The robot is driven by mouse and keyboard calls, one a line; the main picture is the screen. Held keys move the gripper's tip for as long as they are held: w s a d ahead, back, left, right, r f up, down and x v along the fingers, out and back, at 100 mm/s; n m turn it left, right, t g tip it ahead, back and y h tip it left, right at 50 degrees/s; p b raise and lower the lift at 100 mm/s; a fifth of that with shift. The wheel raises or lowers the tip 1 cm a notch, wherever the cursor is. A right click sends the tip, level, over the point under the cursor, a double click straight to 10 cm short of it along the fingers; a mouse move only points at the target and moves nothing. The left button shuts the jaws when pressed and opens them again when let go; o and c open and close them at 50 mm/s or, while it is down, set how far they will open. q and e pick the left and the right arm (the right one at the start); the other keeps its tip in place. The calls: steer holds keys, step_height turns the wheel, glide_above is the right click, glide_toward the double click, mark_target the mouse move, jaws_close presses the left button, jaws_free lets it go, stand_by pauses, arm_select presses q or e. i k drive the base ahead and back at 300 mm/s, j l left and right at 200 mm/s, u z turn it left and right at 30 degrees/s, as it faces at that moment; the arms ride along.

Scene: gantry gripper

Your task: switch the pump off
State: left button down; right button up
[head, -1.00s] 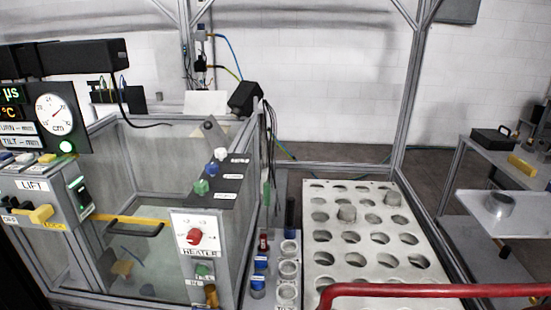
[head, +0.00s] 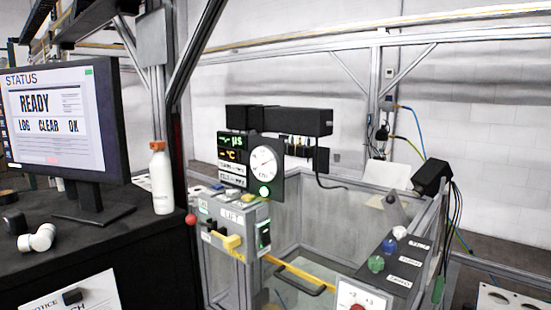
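No control that I can read as the pump's is in view. A dark sloped panel (head: 384,284) on the tank's right edge carries a white knob (head: 401,232), a blue knob (head: 389,246) and a green knob (head: 376,264), each beside a small label too small to read. The grey LIFT box (head: 232,222) at the tank's left has a yellow lever (head: 232,242) and a dark switch with a green light (head: 264,236). Part of a white panel with a red dial (head: 358,306) shows at the bottom edge. Neither of my grippers is in view.
The glass-walled tank (head: 325,240) has a yellow bar with a black handle (head: 303,284). A frame post rises between desk and tank.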

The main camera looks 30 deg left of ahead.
mark_target(265, 239)
steer(key=k+u, duration=0.15)
steer(key=u, duration=1.05)
